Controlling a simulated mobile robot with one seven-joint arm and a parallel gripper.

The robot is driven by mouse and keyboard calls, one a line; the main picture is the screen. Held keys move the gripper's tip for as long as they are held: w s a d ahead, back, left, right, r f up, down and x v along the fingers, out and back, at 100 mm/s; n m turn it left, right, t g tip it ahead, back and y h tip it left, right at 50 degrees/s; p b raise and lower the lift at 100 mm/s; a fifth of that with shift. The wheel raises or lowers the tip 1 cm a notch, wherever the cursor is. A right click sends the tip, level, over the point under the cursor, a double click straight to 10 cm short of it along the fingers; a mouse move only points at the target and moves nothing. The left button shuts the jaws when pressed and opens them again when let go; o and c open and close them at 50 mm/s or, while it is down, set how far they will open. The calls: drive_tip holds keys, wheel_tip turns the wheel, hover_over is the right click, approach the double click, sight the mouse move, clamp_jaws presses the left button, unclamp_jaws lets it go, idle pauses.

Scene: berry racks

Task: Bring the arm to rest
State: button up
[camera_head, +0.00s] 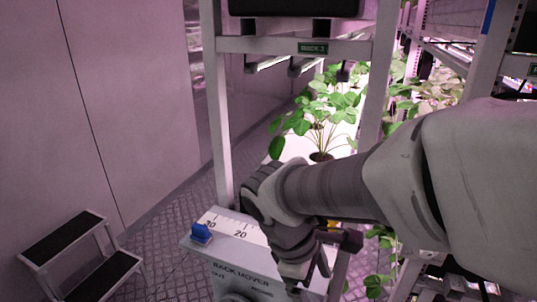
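My arm reaches in from the right side of the head view and bends down at the wrist. My gripper (308,284) points downward at the lower middle, in front of the rack mover box (240,272). The fingers are dark and partly hidden, so I cannot tell whether they are open or shut. No held object shows clearly.
The rack mover has a scale and a blue slider (201,233) at its left. A rack frame (217,110) with leafy plants (320,120) stands behind my arm. A step stool (85,255) stands at lower left. Floor between stool and rack is free.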

drive_tip(key=s+d+r+m+t+y, duration=0.2)
drive_tip(key=d+r+m, duration=0.1)
drive_tip(key=m, duration=0.3)
drive_tip(key=s+d+r+m+t+y+p, duration=0.1)
drive_tip(key=s+d+r+m+t+y, duration=0.1)
drive_tip(key=r+m, duration=0.4)
drive_tip(key=shift+d+r+m+t, duration=0.15)
drive_tip(key=shift+d+m+t, duration=0.25)
drive_tip(key=shift+m+t, duration=0.2)
idle(0.4)
